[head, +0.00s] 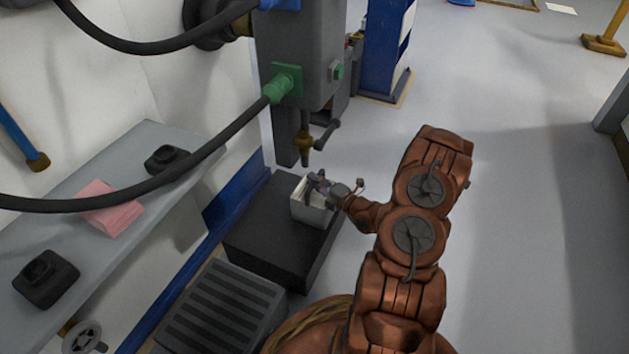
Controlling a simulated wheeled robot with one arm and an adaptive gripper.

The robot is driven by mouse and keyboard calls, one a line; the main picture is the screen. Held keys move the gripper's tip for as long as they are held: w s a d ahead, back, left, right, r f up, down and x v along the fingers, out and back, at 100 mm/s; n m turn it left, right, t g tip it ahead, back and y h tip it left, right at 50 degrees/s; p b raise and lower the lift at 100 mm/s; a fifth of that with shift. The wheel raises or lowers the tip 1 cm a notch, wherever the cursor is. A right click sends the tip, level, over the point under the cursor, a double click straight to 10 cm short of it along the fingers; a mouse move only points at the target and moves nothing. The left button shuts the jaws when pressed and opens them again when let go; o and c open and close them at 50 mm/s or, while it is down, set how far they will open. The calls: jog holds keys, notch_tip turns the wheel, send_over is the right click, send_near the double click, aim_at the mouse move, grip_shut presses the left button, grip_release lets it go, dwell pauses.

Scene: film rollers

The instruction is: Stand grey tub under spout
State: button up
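The grey tub (309,217) is a small open-topped box. It stands upright on a dark block (271,236), near the block's far right edge. The brass spout (305,150) hangs from the grey machine above the tub, a short way up and slightly left of the tub's middle. My gripper (320,184) is at the tub's right side, with its fingers over the far right rim. The fingers are small and partly hidden, so I cannot tell if they are closed on the rim.
A grey machine (305,60) with thick black hoses stands behind the spout. A slatted grey box (222,308) is in front of the dark block. On the left, a shelf (135,160) holds a pink cloth (109,208) and black items. Open floor (510,200) lies to the right.

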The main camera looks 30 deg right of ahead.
jog(key=o, duration=0.4)
